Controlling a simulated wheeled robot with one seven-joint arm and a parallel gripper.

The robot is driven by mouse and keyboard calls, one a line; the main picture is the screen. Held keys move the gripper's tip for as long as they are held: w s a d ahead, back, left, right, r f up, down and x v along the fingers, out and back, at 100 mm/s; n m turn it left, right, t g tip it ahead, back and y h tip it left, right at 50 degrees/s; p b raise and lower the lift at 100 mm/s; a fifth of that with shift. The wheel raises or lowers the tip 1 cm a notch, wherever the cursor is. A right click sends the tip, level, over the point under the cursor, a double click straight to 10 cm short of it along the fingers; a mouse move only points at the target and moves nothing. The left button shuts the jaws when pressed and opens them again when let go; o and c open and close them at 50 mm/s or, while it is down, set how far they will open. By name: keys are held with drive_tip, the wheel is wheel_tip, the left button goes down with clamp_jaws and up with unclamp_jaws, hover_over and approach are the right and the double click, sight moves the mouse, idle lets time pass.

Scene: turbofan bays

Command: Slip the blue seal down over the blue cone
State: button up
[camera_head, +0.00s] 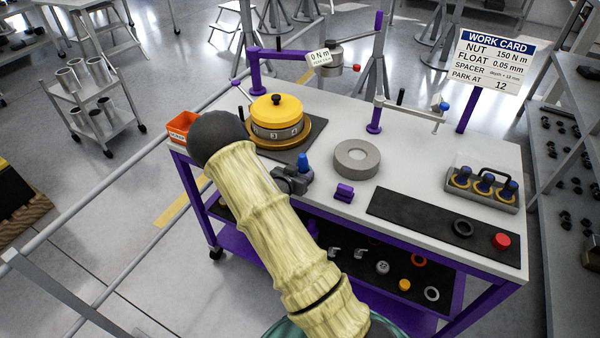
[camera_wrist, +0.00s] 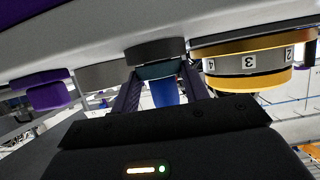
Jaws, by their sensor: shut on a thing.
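The blue cone (camera_head: 304,161) stands upright on the worktable, just beyond my gripper (camera_head: 292,180). In the wrist view the picture is upside down, and the cone (camera_wrist: 166,92) shows between my two dark fingers (camera_wrist: 160,76). A teal-blue band (camera_wrist: 160,70), which looks like the blue seal, sits between the fingertips, and my gripper is shut on it. The band appears to be around the cone's lower part, close to a dark round base (camera_wrist: 155,50). Whether it rests on that base I cannot tell. My arm and fingers hide the seal in the head view.
A yellow-topped numbered drum (camera_head: 276,115) stands close by on the left, with an orange bin (camera_head: 181,127) beyond. A thick grey ring (camera_head: 357,158) and a purple block (camera_head: 344,193) lie to the right. A dark mat (camera_head: 410,217) and a carrier (camera_head: 481,202) occupy the right side.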

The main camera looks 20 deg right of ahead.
drive_tip(key=shift+f, duration=0.1)
drive_tip(key=o, duration=1)
drive_tip(key=shift+o, duration=0.2)
drive_tip(key=shift+s+a, duration=0.3)
drive_tip(key=shift+a, duration=0.2)
drive_tip(key=b+v, duration=0.1)
drive_tip(key=v, duration=1.5)
drive_tip(key=shift+r+b, duration=0.25)
drive_tip(key=shift+b, duration=0.15)
drive_tip(key=shift+s+a, duration=0.1)
